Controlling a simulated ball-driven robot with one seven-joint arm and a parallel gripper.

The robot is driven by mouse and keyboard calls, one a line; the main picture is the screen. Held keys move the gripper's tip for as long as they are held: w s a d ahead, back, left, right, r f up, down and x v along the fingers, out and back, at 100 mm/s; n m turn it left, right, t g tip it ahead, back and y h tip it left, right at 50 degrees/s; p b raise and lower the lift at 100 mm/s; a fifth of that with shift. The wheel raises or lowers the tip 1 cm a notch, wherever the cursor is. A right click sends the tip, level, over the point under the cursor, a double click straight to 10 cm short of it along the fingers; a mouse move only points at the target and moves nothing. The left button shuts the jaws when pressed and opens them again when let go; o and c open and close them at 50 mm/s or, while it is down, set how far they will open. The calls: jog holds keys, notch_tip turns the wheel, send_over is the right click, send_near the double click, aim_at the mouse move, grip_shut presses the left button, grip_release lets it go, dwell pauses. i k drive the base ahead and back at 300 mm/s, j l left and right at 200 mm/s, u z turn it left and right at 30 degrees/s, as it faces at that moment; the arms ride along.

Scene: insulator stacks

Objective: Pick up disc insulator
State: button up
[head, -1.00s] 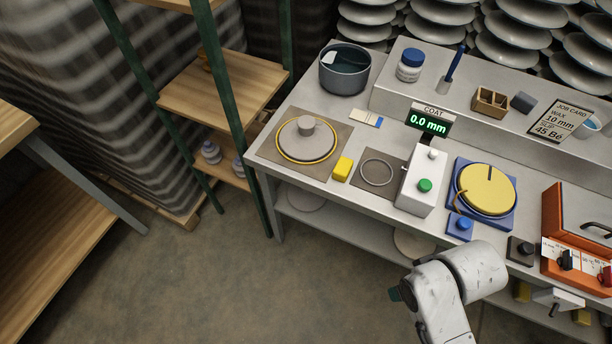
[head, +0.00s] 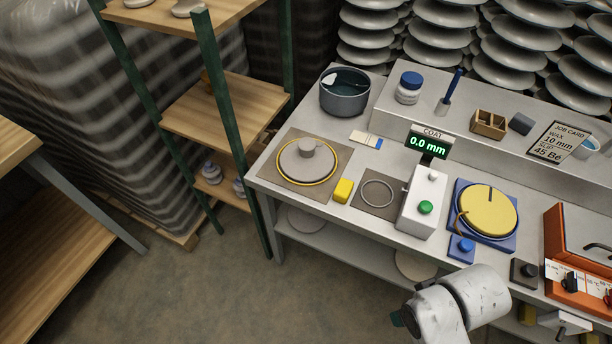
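A grey disc with a short round cap on top (head: 308,162), which looks like a disc insulator, lies flat inside a yellow ring on a brown mat at the left end of the grey workbench (head: 262,173). Many grey disc insulators (head: 500,54) are stacked in columns behind the bench. Part of my white arm (head: 460,305) shows at the lower right, in front of the bench. My gripper does not show, so its state and what it may hold are hidden.
A dark pot (head: 345,98), yellow block (head: 343,190), thin ring (head: 378,194), coat gauge (head: 420,205), yellow turntable (head: 487,210) and orange box (head: 580,250) crowd the bench. A green-post shelf (head: 215,110) stands left. The floor (head: 200,290) in front is clear.

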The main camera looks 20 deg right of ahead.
aim_at(307, 159)
jog(key=i+l+u, duration=0.2)
jog(key=u, duration=0.25)
jog(key=i+l+u, duration=0.15)
jog(key=l+u, duration=0.15)
jog(key=u, duration=0.15)
jog(key=l+u, duration=0.45)
jog(key=i+j, duration=0.05)
jog(key=j, duration=0.05)
